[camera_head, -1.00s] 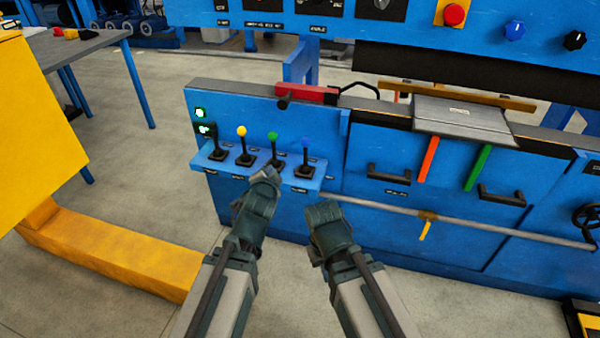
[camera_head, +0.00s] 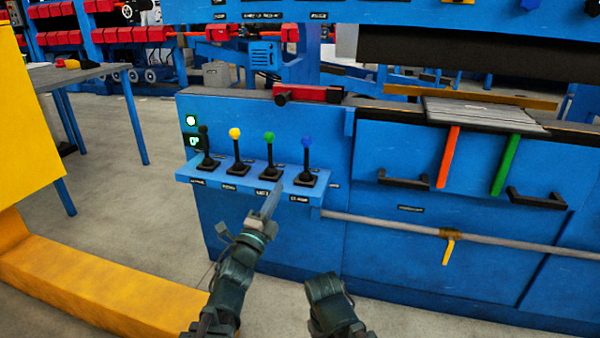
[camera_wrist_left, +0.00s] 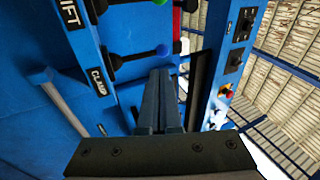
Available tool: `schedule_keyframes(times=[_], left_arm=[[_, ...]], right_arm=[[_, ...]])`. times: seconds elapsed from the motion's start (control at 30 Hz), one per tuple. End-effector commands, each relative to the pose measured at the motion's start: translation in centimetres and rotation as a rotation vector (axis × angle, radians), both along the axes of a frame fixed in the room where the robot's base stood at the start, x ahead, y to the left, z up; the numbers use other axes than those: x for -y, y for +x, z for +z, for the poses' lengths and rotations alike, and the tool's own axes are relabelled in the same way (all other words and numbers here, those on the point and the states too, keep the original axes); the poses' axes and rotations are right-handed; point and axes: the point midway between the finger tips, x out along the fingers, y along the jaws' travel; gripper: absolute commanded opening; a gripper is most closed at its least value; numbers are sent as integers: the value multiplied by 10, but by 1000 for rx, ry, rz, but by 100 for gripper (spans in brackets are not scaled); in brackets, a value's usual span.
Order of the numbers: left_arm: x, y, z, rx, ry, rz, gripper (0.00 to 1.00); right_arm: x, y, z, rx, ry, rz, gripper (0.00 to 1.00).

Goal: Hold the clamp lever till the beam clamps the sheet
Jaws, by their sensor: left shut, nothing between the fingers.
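The clamp lever (camera_head: 306,157), with a blue knob, stands at the right end of a blue lever shelf (camera_head: 187,176). It looks upright above a label reading CLAMP in the left wrist view. My left gripper (camera_head: 274,199) is shut and empty, just in front of the shelf, below and left of that lever, apparently apart from it. The grey sheet (camera_head: 485,113) lies on the machine top, below a dark beam (camera_head: 430,52). My right arm shows, but its fingers do not.
Green (camera_head: 269,155), yellow (camera_head: 236,150) and black (camera_head: 205,146) levers stand left of the clamp lever. A grey rail (camera_head: 400,230) runs along the machine front. A yellow structure (camera_head: 90,300) stands at left. Open floor lies between.

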Motion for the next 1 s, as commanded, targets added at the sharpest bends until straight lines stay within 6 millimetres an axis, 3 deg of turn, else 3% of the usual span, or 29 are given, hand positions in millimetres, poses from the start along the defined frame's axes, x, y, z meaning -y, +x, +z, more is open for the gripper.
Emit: schedule_keyframes(times=[0.03, 0.13, 0.63, 0.77, 1.0], left_arm=[[1, -2, -7, 19, 10, -6, 0], [3, -5, -8, 43, 24, -16, 0], [5, -3, -4, 54, 32, -20, 0], [10, 11, 4, 54, 32, -20, 0], [28, 53, 26, 54, 32, -21, 0]], right_arm=[[0, 0, -10, 0, 0, 0, 0], [0, 0, -14, 0, 0, 0, 0], [0, 0, -12, 0, 0, 0, 0], [0, 0, -4, 0, 0, 0, 0], [0, 0, 18, 0, 0, 0, 0]])
